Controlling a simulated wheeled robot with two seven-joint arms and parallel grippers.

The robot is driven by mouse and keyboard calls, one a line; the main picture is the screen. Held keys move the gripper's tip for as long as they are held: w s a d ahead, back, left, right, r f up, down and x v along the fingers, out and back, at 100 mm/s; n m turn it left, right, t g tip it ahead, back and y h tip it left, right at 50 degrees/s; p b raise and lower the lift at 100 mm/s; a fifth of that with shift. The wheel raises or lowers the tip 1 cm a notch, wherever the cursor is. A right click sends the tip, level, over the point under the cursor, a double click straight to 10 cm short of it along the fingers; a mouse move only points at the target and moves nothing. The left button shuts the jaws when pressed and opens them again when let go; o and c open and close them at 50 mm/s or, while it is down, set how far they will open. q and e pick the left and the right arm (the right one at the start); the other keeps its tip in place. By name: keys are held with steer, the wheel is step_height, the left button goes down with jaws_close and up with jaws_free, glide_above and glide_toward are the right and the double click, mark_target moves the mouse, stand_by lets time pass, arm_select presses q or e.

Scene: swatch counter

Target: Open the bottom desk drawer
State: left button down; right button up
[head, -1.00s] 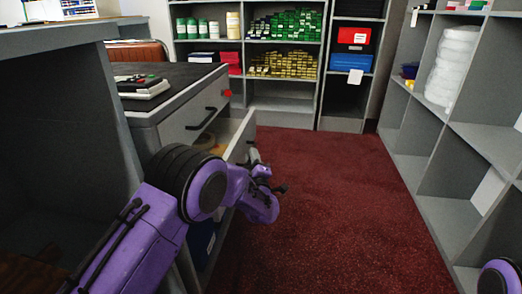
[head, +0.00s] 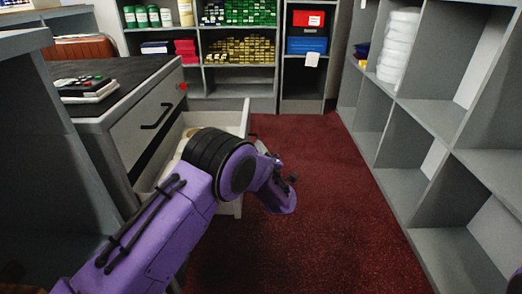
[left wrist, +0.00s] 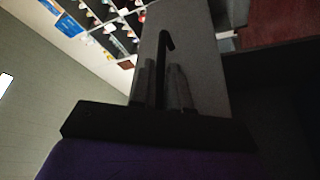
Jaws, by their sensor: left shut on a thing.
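The grey desk (head: 92,122) stands at the left with a dark top. Its upper drawer (head: 146,118) is closed and has a black bar handle (head: 157,115). Below it a pale drawer (head: 215,118) stands well out, with tan round things inside. My purple left arm crosses in front of this drawer and hides much of it. In the left wrist view my left gripper (left wrist: 164,85) is shut on a black bar handle (left wrist: 161,60) on a grey front. In the head view the fingers are mostly hidden by the arm. My right gripper is out of view.
Shelves with green and gold boxes (head: 240,50) stand at the back. An open grey shelf unit (head: 440,110) lines the right. Dark red carpet (head: 330,200) is clear between desk and shelves.

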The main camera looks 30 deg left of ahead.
arm_select(q)
steer(key=shift+f, duration=0.1)
steer(key=c, duration=1.2)
jaws_free()
steer(key=p+v, duration=0.2)
steer(key=v, duration=0.8)
steer(key=shift+s+d+p, duration=0.2)
steer(key=shift+d+p, duration=0.1)
steer(key=shift+p, duration=0.05)
